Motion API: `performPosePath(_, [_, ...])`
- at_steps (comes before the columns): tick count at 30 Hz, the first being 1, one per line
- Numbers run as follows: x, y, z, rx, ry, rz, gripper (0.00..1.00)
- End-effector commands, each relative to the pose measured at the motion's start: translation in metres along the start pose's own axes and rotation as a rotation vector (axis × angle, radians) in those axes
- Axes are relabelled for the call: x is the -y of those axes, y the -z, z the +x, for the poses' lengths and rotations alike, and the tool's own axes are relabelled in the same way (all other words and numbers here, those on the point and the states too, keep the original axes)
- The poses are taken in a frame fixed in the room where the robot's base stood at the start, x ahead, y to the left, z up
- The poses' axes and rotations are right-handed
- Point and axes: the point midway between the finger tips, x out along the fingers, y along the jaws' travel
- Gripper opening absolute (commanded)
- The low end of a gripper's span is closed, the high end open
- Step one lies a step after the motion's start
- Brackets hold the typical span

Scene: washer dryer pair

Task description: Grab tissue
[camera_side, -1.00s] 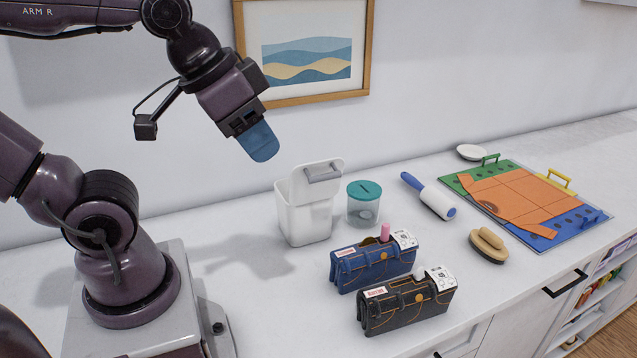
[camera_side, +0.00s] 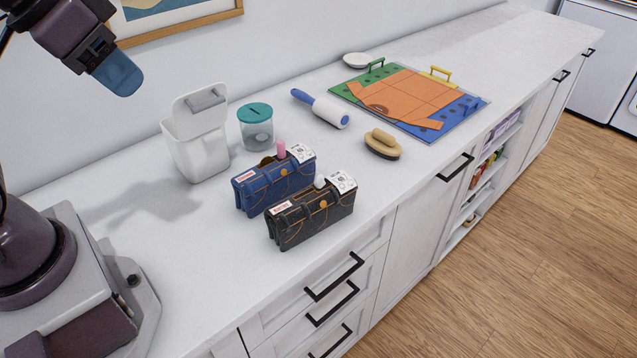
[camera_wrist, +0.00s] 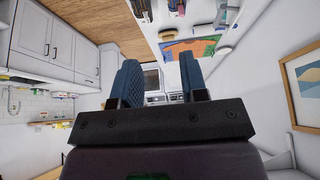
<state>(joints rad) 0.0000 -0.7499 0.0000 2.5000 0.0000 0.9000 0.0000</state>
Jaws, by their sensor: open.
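My gripper (camera_side: 118,74) has blue fingers and hangs high above the counter at the upper left of the side view. In the wrist view my gripper (camera_wrist: 161,76) is open, with nothing between its fingers. No loose tissue is plainly visible. A blue denim pouch (camera_side: 272,187) stands on the counter with a pink item (camera_side: 281,150) sticking out of its top. A black pouch (camera_side: 311,221) stands in front of it, with a small white item (camera_side: 319,182) at its top; I cannot tell what it is. Both pouches are well away from my gripper, below and to the right.
A white bin (camera_side: 201,150) with its lid raised stands left of a teal-lidded jar (camera_side: 256,126). A lint roller (camera_side: 322,108), a brush (camera_side: 382,145), a coloured board (camera_side: 408,103) and a white dish (camera_side: 357,60) lie farther right. The front counter strip is clear.

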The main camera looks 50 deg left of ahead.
Motion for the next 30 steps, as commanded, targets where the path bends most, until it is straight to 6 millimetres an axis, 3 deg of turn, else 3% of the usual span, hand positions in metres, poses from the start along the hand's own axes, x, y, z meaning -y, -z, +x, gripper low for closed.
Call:
performPosePath(8, [0.000,0.000,0.000,0.000,0.000,0.000,0.40])
performPosePath(9, [0.000,0.000,0.000,0.000,0.000,0.000,0.42])
performPosePath(11, [0.000,0.000,0.000,0.000,0.000,0.000,0.56])
performPosePath(21, [-0.005,0.000,0.002,0.008,-0.011,0.022,0.57])
performPosePath(26, [-0.022,-0.004,0.029,0.148,-0.054,0.093,0.57])
performPosePath(30, [-0.039,0.010,0.058,0.284,-0.072,0.172,0.57])
